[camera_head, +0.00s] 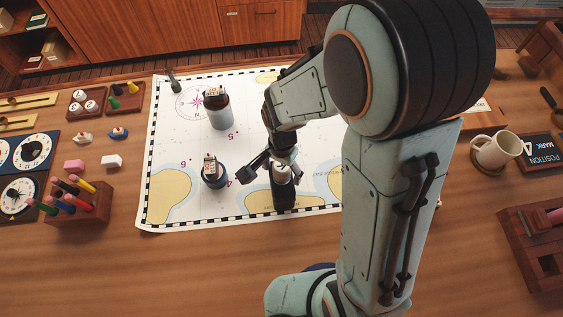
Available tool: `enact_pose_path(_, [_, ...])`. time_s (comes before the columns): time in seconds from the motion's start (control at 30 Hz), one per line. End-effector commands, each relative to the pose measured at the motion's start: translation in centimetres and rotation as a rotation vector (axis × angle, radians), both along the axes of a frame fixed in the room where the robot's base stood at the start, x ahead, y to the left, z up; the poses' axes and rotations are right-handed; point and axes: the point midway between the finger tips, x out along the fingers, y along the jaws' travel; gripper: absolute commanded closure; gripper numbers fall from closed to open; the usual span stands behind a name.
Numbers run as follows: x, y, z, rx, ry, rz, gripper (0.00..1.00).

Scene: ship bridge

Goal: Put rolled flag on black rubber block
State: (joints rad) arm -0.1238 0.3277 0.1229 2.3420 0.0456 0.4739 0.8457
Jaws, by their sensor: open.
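A dark, upright black rubber block (285,197) stands on the chart near its front edge. A small whitish roll (283,175), which looks like the rolled flag, is at the top of the block. It seems to rest there, but I cannot tell whether it touches. My gripper (270,177) is open right above the block, with its fingers spread around the roll. The fingers and wrist partly hide the roll.
A pen rack (80,205) is at left, a mug (496,150) at right. The front table is clear; my arm hides the chart's right side.

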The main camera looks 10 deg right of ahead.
Motion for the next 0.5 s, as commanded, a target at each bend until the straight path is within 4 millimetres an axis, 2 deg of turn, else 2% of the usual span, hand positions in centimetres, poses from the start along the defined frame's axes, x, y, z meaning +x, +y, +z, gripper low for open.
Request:
enact_pose_path(0.17, [0.2,0.0,2.4,0.002,-0.008,0.0,0.34])
enact_pose_path(0.5, [0.1,0.0,9.9,0.001,-0.006,-0.001,0.34])
